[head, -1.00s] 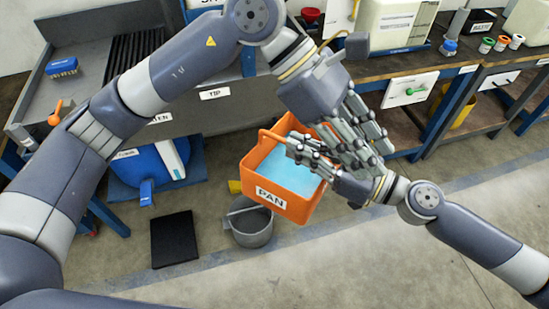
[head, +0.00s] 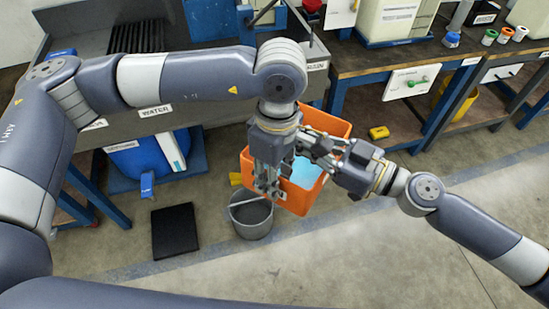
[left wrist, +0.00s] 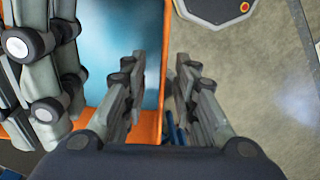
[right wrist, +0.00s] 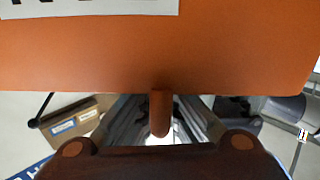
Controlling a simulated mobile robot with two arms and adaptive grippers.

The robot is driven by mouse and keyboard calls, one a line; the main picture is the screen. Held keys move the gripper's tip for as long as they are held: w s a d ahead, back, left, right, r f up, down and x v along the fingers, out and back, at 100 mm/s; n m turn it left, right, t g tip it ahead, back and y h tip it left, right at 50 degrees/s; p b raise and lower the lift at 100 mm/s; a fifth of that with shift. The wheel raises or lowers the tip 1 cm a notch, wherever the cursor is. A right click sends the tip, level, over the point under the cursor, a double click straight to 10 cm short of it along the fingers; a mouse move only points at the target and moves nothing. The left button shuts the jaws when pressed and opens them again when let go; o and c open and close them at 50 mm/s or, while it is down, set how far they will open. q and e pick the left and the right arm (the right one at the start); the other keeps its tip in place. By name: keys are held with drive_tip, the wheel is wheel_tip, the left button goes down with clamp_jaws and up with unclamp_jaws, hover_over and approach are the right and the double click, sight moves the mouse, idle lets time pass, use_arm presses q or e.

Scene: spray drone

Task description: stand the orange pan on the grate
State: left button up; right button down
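The orange pan (head: 303,196) holds blue liquid and hangs in the air in front of the grey bench. My right gripper (head: 322,150) is at its right side; the right wrist view shows an orange handle (right wrist: 160,112) between its fingers, below the labelled wall. My left gripper (head: 268,185) points down at the pan's near left side. In the left wrist view its fingers (left wrist: 160,85) are apart, with the orange wall (left wrist: 163,45) between them. The dark slatted grate (head: 137,37) is on the bench at the upper left. The left gripper hides part of the pan.
A grey bucket (head: 250,217) stands on the floor below the pan, beside a black mat (head: 175,231). A blue drum (head: 140,155) sits under the bench. A wooden workbench (head: 395,66) with jugs and bottles is at the right. The near floor is clear.

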use_arm(q)
drive_tip(key=shift+s+f, duration=0.15)
drive_tip(key=shift+f, duration=2.15)
use_arm(e)
drive_tip(key=shift+r, duration=0.2)
use_arm(q)
clamp_jaws()
drive_tip(key=shift+r, duration=0.15)
use_arm(e)
drive_tip(key=c, duration=2.2)
unclamp_jaws()
drive_tip(key=o, duration=0.4)
drive_tip(key=shift+s+a, duration=0.1)
drive_tip(key=shift+f, duration=0.1)
drive_tip(key=shift+s, duration=0.1)
